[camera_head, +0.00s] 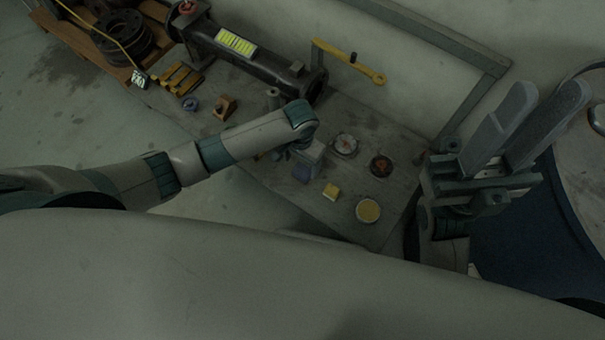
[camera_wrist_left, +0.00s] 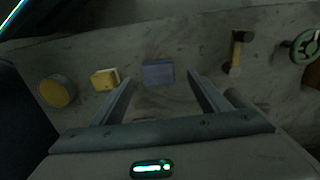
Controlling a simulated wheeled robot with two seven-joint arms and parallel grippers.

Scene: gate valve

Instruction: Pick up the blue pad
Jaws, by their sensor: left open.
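The blue pad (camera_head: 301,173) lies on the grey workbench, partly covered by my left gripper in the head view. In the left wrist view the blue pad (camera_wrist_left: 158,72) lies flat on the bench, ahead of the gap between the fingertips. My left gripper (camera_head: 309,158) points down close to the pad. Its two fingers (camera_wrist_left: 161,80) are spread apart with nothing held between them. I cannot tell the exact height above the pad. My right gripper (camera_head: 541,93) is raised at the right, away from the pad, its fingers apart and empty.
A yellow block (camera_head: 331,192) and a round yellow-topped tin (camera_head: 368,210) lie near the pad. A large pipe (camera_head: 255,58) and a yellow wrench (camera_head: 350,62) lie farther back.

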